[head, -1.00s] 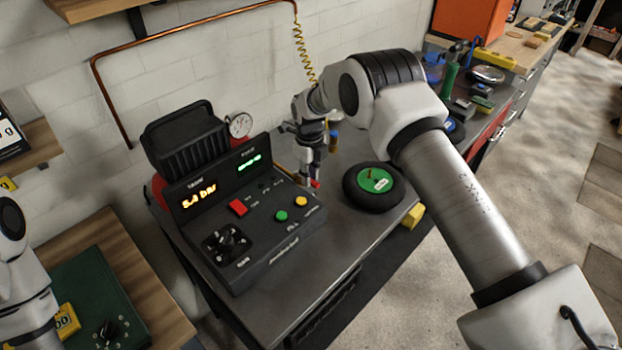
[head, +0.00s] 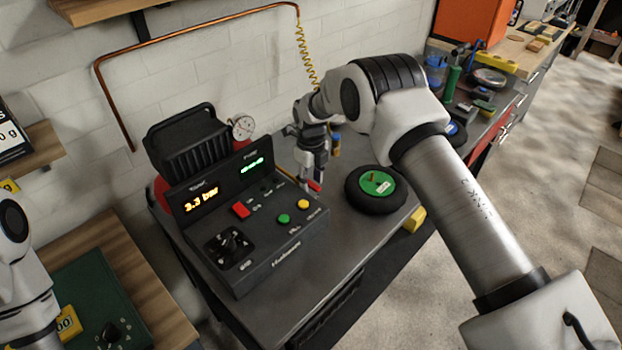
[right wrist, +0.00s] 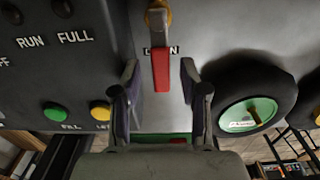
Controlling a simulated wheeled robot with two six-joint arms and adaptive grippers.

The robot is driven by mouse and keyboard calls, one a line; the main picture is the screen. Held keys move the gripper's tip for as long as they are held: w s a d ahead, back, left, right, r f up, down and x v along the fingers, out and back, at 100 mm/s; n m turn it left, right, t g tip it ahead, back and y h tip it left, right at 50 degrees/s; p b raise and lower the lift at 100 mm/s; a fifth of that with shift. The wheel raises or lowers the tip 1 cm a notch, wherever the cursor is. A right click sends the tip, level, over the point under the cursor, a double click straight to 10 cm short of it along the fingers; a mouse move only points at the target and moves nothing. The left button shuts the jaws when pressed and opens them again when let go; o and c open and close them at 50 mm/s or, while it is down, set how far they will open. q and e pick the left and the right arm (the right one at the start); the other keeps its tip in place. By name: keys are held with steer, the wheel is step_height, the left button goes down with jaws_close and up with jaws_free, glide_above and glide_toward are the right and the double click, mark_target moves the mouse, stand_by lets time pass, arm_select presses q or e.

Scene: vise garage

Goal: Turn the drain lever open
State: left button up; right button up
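The drain lever is a red handle (right wrist: 160,68) below a brass fitting (right wrist: 158,17) in the right wrist view. It points straight down that picture, across a partly hidden label. My right gripper (right wrist: 160,78) is open around it, one dark finger on each side, with a visible gap on both sides. In the head view my right gripper (head: 313,178) points down behind the compressor panel, and a bit of the red lever (head: 314,186) shows at its fingertips. My left gripper is out of view; only part of the left arm shows at the left edge.
The black control panel (head: 262,250) with its knob and buttons stands left of the gripper. A black wheel with a green hub (head: 376,182) lies to the right. A gauge (head: 242,127) and the wall are behind. The bench front (head: 345,245) is bare.

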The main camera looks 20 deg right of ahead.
mark_target(311, 183)
step_height(311, 183, up, 12)
stand_by(0.4)
stand_by(0.3)
